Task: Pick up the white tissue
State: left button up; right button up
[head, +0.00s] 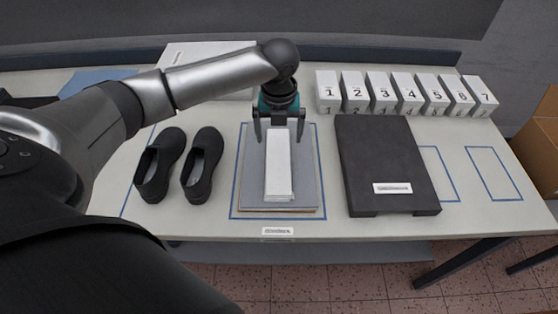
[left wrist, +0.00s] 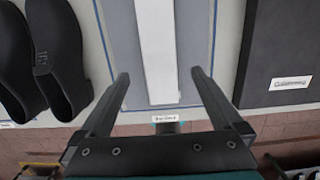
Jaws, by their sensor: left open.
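The white tissue (head: 278,168) is a long, narrow white strip or stack lying on a grey board (head: 307,180) in the middle of the table. It also shows in the left wrist view (left wrist: 157,50), running away between the fingers. My left gripper (head: 278,132) is open over the far end of the tissue in the head view, one finger on each side of it. In the left wrist view the gripper (left wrist: 158,78) holds nothing between its fingertips. Whether the fingers touch the board cannot be told. My right gripper is not in view.
A pair of black shoes (head: 203,165) stands left of the board. A dark slab (head: 385,160) with a white label lies to the right. Several numbered white boxes (head: 407,92) line the back right. Empty blue-outlined areas (head: 494,173) are at the right.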

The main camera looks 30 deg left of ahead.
pick_arm(q)
send_over(278, 160)
jog(key=f, duration=0.4)
jog(key=shift+s+d+f+b, duration=0.1)
jog(key=shift+d+f+b, duration=0.15)
jog(key=shift+f+b, duration=0.1)
jog(key=f, duration=0.5)
jog(key=shift+a+f+b, duration=0.1)
jog(key=shift+a+b, duration=0.15)
jog(key=shift+b, duration=0.05)
jog(key=c, duration=1.1)
